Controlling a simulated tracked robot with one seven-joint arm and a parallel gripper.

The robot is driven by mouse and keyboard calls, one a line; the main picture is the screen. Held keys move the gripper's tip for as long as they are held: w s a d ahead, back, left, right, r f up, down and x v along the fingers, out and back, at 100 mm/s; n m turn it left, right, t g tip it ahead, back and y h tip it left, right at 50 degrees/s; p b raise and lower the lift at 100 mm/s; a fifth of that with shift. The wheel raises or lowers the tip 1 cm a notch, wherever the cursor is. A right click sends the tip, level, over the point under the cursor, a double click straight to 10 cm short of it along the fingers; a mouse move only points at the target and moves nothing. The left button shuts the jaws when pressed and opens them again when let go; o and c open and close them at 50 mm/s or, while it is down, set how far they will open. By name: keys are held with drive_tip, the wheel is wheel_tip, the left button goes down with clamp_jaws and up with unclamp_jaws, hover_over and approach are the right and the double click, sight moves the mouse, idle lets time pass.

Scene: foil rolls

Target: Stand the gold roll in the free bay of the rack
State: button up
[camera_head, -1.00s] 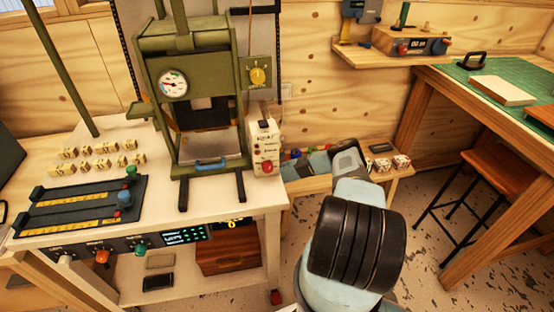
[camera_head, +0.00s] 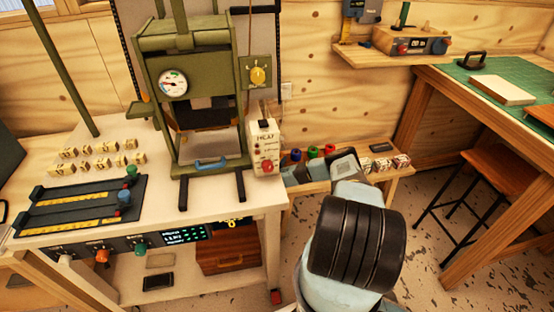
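Blue (camera_head: 295,155), green (camera_head: 312,152) and red (camera_head: 329,150) rolls stand in a row just behind the gripper and wrist. I cannot make out a gold roll.
The green press (camera_head: 195,80) and white HEAT box (camera_head: 264,148) stand close left of my gripper, on the white table (camera_head: 240,210). Small marked blocks (camera_head: 385,163) and a dark flat item (camera_head: 380,147) lie on the bench's right part. A stool (camera_head: 500,165) stands further right.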

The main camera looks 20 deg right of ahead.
drive_tip(key=v, duration=1.2)
